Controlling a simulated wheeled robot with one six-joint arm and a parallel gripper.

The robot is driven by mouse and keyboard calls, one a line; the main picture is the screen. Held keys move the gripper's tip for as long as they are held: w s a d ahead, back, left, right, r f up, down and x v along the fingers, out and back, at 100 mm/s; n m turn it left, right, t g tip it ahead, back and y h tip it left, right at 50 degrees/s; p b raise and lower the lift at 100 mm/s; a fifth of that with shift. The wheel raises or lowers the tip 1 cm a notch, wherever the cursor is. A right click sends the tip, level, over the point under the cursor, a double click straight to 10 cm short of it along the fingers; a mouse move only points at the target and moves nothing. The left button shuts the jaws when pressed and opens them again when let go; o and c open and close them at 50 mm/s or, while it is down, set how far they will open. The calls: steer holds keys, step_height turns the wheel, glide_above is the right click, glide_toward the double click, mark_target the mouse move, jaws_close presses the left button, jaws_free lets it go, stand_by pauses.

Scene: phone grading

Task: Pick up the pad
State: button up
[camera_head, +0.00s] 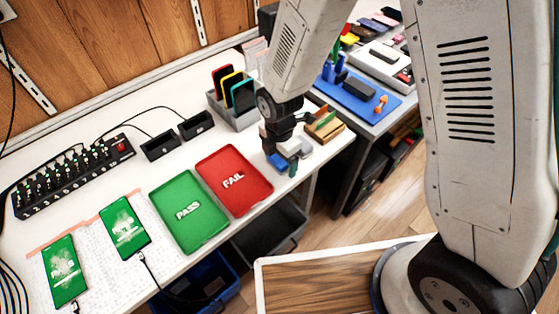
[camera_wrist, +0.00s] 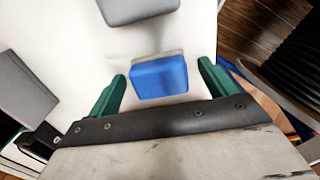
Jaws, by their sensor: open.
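The pad is a small blue block with a grey-beige strip along one edge. In the wrist view the pad (camera_wrist: 160,79) lies on the white table between my two green fingers, with a visible gap on each side. My gripper (camera_wrist: 163,72) is open and touches neither side of it there. In the head view my gripper (camera_head: 284,162) is low over the table's front edge, right of the red tray. A blue patch beside its green finger looks like the pad (camera_head: 277,162), partly hidden by the gripper.
A red FAIL tray (camera_head: 236,183) and a green PASS tray (camera_head: 188,212) lie to the left. A grey rack (camera_head: 231,114) with upright phones stands behind my gripper. In the wrist view, a grey block (camera_wrist: 138,8) lies beyond the pad and a grey box (camera_wrist: 24,88) to the left.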

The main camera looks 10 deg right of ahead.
steer(key=c, duration=1.2)
steer(key=shift+r, duration=0.1)
